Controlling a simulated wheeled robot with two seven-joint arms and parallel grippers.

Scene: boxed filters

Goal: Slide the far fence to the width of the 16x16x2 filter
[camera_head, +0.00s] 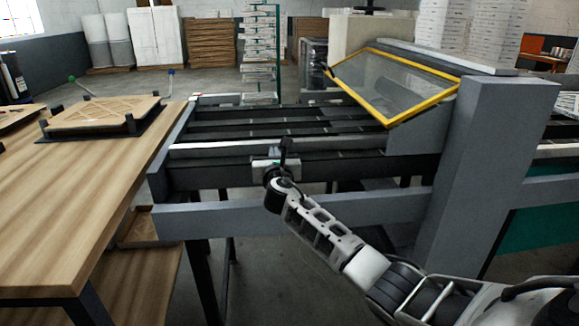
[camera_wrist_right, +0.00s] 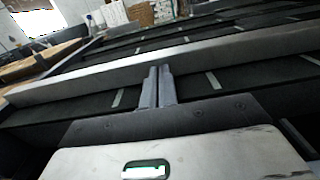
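A long pale fence rail (camera_head: 230,149) runs left to right across the dark conveyor bed. It also crosses the right wrist view (camera_wrist_right: 95,80). The bed continues behind this rail to a grey far edge; I cannot tell whether this rail is the far fence. My left gripper is out of view.
The wooden table (camera_head: 85,200) stands left of the conveyor. A grey beam (camera_head: 185,222) crosses the conveyor's front, with a thick grey post (camera_head: 490,160) at right. A tilted yellow-framed panel (camera_head: 390,85) stands over the right end. The bed behind the rail looks clear.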

